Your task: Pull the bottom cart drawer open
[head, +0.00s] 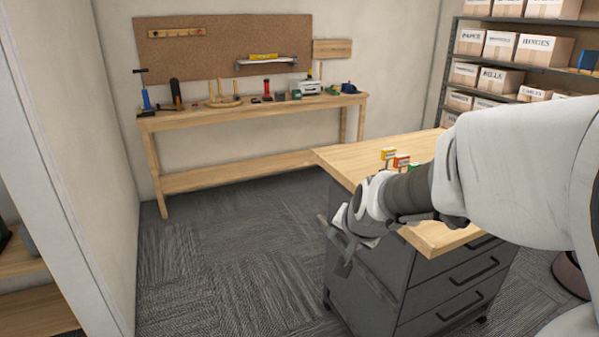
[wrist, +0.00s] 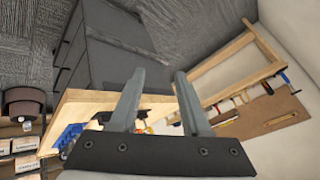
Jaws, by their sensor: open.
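The dark grey cart (head: 365,287) stands at the lower right in the head view, under a light wooden top. Its front faces right and carries stacked drawers with dark bar handles, all looking shut. The bottom drawer (head: 437,317) is lowest, near the picture's lower edge. My gripper (head: 338,246) is open and empty, beside the cart's left side and below the top's edge, away from the drawer handles. In the wrist view my two fingers (wrist: 157,75) are spread, with the cart's side (wrist: 115,58) behind them. The drawer front shows there only narrowly at the left.
Small coloured boxes (head: 400,161) sit on the cart top (head: 350,157). A workbench (head: 240,110) with tools stands at the back wall. Shelves (head: 490,87) of cartons are at the right. A brown round object (head: 571,274) is on the floor right of the cart. Carpet left of the cart is clear.

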